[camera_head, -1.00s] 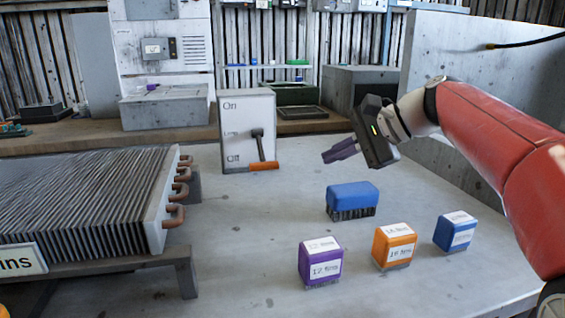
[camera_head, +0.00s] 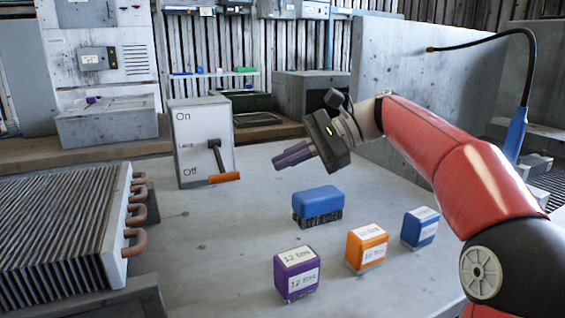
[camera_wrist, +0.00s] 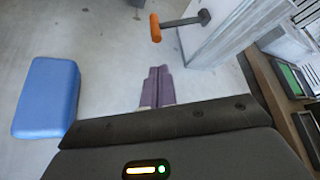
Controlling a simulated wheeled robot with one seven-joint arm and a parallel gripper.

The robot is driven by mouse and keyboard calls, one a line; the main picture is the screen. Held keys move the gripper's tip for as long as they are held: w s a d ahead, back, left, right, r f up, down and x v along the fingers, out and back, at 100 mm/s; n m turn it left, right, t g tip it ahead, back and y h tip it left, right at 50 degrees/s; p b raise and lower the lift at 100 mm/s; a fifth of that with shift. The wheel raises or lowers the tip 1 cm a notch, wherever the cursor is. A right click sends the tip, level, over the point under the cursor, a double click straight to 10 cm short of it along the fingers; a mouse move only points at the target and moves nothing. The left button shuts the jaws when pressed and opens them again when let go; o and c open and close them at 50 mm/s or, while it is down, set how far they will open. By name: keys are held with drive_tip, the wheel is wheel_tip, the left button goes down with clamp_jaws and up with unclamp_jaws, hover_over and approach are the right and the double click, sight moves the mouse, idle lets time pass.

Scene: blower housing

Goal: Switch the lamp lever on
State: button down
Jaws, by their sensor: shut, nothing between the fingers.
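The lamp lever is a dark arm with an orange handle (camera_head: 224,178) on the front of a grey-white box (camera_head: 200,120) marked On at the top and Off at the bottom. The handle hangs low, beside the Off mark. The lever also shows at the top of the wrist view (camera_wrist: 156,28). My gripper (camera_head: 278,162), with purple fingers, is to the right of the lever and apart from it, above the table. The fingers are together and hold nothing; they also show in the wrist view (camera_wrist: 158,72).
A blue brush-like block (camera_head: 318,202) lies below my gripper. Purple (camera_head: 297,272), orange (camera_head: 366,248) and small blue (camera_head: 420,228) labelled blocks stand nearer the front. A finned radiator (camera_head: 60,235) with copper bends fills the left. Bare table lies between the box and the blocks.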

sight(252, 194)
drive_tip(key=x, duration=0.7)
drive_tip(key=shift+a+f+b, duration=0.1)
drive_tip(key=shift+a+b, duration=0.2)
